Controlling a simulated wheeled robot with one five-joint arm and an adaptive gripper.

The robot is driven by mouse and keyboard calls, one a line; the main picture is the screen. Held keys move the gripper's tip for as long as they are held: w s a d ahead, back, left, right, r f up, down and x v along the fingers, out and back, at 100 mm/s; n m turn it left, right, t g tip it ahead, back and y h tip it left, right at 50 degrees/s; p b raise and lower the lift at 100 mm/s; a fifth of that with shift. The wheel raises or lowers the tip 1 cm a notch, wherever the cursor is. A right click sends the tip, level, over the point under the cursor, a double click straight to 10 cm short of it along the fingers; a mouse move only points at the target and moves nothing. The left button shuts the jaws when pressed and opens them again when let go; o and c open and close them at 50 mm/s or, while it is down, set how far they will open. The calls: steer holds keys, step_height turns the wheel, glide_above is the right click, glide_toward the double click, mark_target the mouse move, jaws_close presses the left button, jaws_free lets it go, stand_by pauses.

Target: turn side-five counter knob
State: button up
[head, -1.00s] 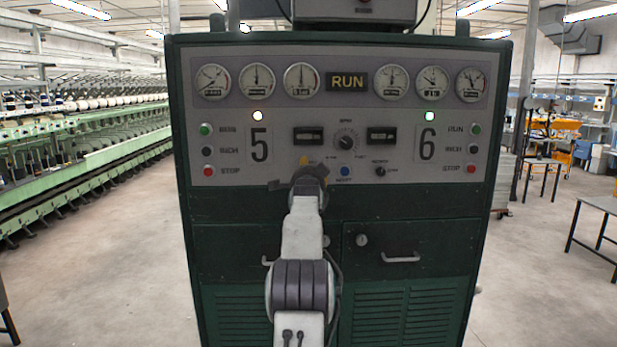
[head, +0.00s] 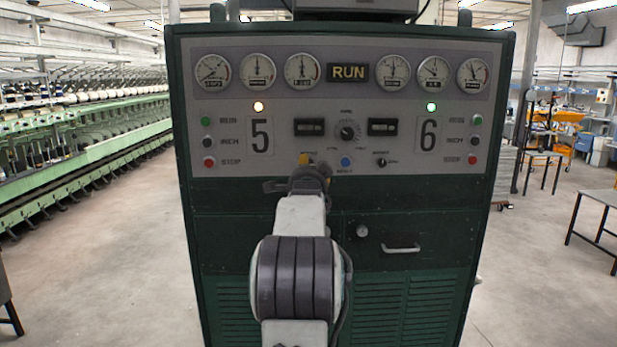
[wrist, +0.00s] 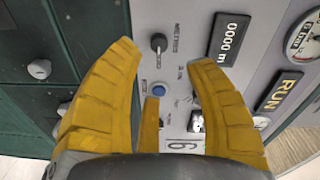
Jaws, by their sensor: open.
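The side-five counter knob (wrist: 158,42) is a small dark knob on the grey panel. In the wrist view it lies near the yellow fingertips of my gripper (wrist: 165,58), just beyond the gap between them. I cannot tell if either finger touches it. The counter (wrist: 230,40) reading "0000 m" is beside the knob. In the head view the side-five counter (head: 309,127) shows right of the big "5" (head: 260,135). My gripper (head: 304,160) is in front of the panel below that counter and hides the knob there. The gripper is open and empty.
A blue button (wrist: 158,89) lies close to the fingers; it also shows in the head view (head: 345,162). The central knob (head: 347,131) and side-six counter knob (head: 381,162) are to the right. A drawer handle (head: 400,248) sticks out lower down.

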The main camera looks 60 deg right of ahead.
steer(key=shift+v, duration=1.5)
